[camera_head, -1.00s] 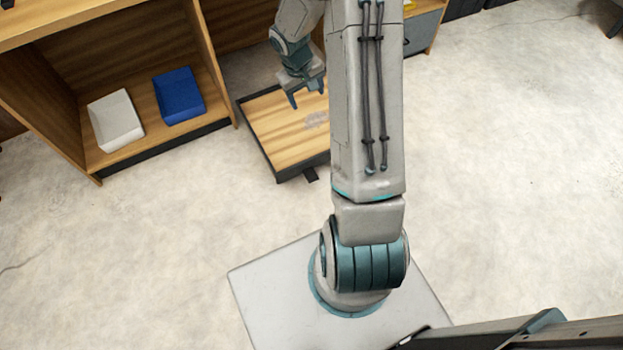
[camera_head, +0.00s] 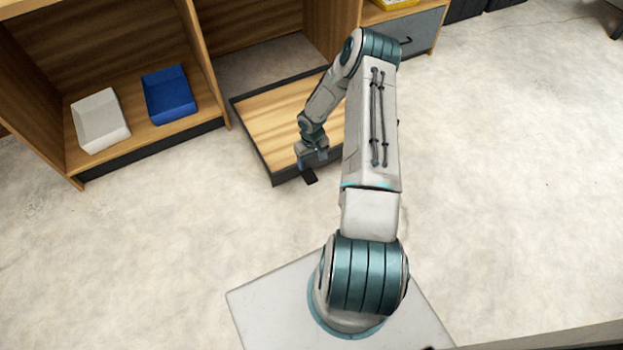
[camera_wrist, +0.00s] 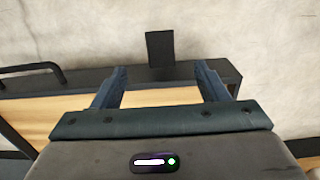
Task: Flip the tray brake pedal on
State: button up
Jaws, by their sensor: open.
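The tray (camera_head: 262,127) is a low wooden platform with a dark rim, on the floor at the opening of the wooden unit. The brake pedal (camera_head: 310,177) is a small black tab sticking out from the tray's front edge. It also shows in the wrist view (camera_wrist: 160,48), beyond the dark rim and between the lines of my fingers. My gripper (camera_head: 311,162) is open and empty above the tray's front rim, just behind the pedal. In the wrist view my gripper (camera_wrist: 160,80) has its two fingers spread over the rim. No contact with the pedal shows.
A white bin (camera_head: 100,121) and a blue bin (camera_head: 169,94) sit on the shelf (camera_head: 137,128) at left. A dark bar handle (camera_wrist: 32,70) shows at left in the wrist view. A grey drawer (camera_head: 419,32) stands at the back right. The floor in front is clear.

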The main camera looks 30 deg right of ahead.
aim_at(312, 180)
notch_tip(312, 180, down, 11)
jog(key=b, duration=0.3)
jog(key=shift+b, duration=0.35)
